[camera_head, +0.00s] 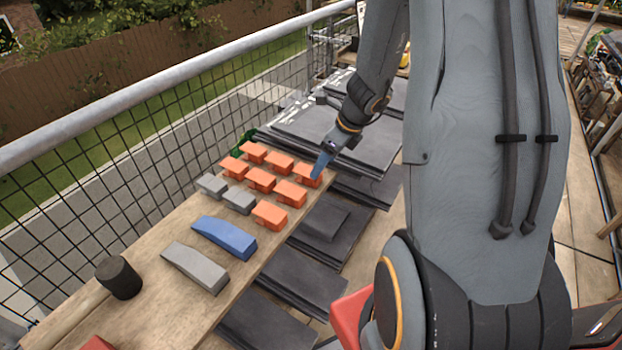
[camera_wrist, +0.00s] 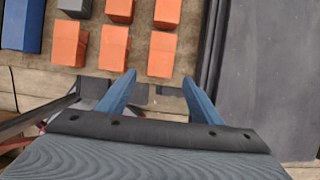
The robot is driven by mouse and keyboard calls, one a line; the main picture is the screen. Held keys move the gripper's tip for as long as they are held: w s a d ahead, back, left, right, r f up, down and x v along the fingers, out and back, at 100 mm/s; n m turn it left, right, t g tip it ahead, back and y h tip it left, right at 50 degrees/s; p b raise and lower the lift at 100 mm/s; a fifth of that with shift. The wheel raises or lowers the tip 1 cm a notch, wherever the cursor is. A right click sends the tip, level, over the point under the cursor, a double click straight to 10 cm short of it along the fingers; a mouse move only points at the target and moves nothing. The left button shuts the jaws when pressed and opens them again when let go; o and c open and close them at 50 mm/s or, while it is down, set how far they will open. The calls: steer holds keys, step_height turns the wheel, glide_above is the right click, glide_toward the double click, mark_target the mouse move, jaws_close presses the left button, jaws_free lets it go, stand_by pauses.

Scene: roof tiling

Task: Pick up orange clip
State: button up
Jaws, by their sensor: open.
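Several orange clips stand in rows on the wooden plank. In the head view, the far right orange clip (camera_head: 305,174) is partly hidden behind my gripper (camera_head: 320,168). In the wrist view, my gripper (camera_wrist: 159,88) has its two blue fingers apart, with nothing between them. One orange clip (camera_wrist: 161,55) lies just ahead of the gap between the fingertips. A second orange clip (camera_wrist: 113,48) is ahead of the left finger, and a third orange clip (camera_wrist: 69,45) is further left. I cannot tell how high the fingers are above the plank.
Grey clips (camera_head: 238,200), a blue block (camera_head: 224,236), a grey block (camera_head: 195,266) and a black cylinder (camera_head: 119,278) share the plank (camera_head: 150,308). Dark roof tiles (camera_head: 330,222) lie along its right. A mesh railing (camera_head: 130,150) runs along the left.

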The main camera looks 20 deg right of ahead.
steer(key=shift+w+x, duration=0.15)
steer(key=shift+x, duration=1.2)
steer(key=shift+w+x, duration=0.15)
steer(key=shift+x, duration=1.25)
steer(key=shift+a+r, duration=0.15)
steer(key=shift+a, duration=0.05)
steer(key=c, duration=1.4)
step_height(320, 180, up, 10)
steer(key=p, duration=0.2)
steer(key=o, duration=0.5)
jaws_close()
